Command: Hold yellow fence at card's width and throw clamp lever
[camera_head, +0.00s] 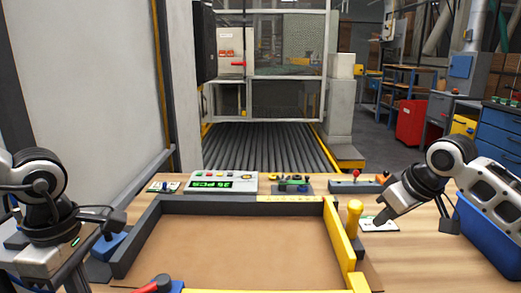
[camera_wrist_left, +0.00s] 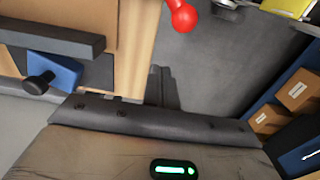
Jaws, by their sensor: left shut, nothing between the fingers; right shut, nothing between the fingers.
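The yellow fence (camera_head: 340,241) runs along the right side of a dark-framed tray and has an upright yellow knobbed post (camera_head: 353,218). A red-handled lever (camera_head: 151,286) on a blue block shows at the bottom edge of the head view. I cannot tell if it is the clamp lever. A red knob (camera_wrist_left: 183,16) shows in the left wrist view. My right gripper (camera_head: 380,219) is shut and empty, just right of the post and apart from it, over a white card (camera_head: 383,225). My left gripper (camera_wrist_left: 162,88) is shut and empty, left of the tray.
The brown tray floor (camera_head: 235,248) is bare. Behind it stand a counter box (camera_head: 222,182) reading "35 PCS", a green-and-black device (camera_head: 291,185) and a grey box (camera_head: 354,186) with a red-knobbed stick. A blue block with a black knob (camera_wrist_left: 39,83) sits beside the tray's left wall.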

